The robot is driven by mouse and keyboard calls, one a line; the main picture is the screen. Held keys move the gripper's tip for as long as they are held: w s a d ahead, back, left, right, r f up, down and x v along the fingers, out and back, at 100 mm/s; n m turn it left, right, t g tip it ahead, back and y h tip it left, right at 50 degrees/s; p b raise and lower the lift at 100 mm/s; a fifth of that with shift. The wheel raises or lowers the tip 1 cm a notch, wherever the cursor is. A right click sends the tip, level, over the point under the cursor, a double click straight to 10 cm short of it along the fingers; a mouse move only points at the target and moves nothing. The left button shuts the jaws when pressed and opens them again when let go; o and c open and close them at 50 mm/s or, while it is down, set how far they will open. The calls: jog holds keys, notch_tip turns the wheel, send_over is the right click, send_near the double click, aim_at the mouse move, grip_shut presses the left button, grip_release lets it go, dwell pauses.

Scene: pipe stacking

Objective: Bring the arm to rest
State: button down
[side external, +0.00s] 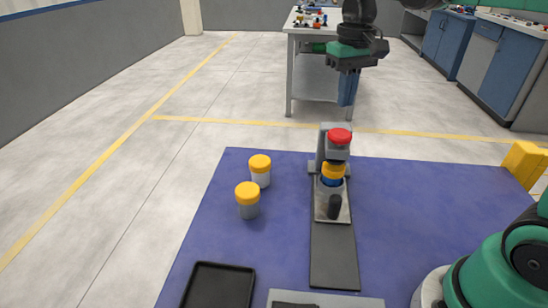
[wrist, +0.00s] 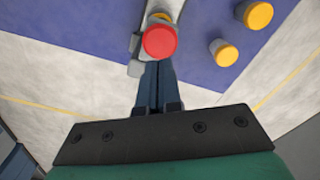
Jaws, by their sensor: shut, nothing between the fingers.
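My gripper (side external: 347,88) hangs in the air above and beyond the pipe stand, fingers pointing down. Its blue fingers are together and hold nothing; they also show in the wrist view (wrist: 158,86). The grey stand (side external: 335,278) is on the blue mat (side external: 273,218). A red-topped piece (side external: 340,137) sits at the top of the stand. Below it is a yellow and blue piece (side external: 333,172), with a dark cylinder (side external: 335,207) in front. In the wrist view the red top (wrist: 159,41) lies just past my fingertips in the picture; I cannot tell the gap's depth.
Two yellow-capped grey jars (side external: 260,170) (side external: 248,200) stand left of the stand. A black tray (side external: 218,288) lies at the front left. A yellow block (side external: 523,162) is at the mat's right edge. A workbench (side external: 318,72) with small parts stands behind my gripper.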

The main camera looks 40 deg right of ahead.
dwell(0.4)
jog(key=shift+s+a+f+t, duration=0.2)
jog(key=shift+s+a+t, duration=0.1)
jog(key=shift+a, duration=0.05)
jog(key=s+a+f+n+t, duration=0.3)
jog(key=s+a+f+t, duration=0.1)
jog(key=a+f+t, duration=0.1)
jog(key=shift+s+f+t, duration=0.4)
jog(key=shift+f+t, duration=0.1)
jog(key=shift+t, duration=0.3)
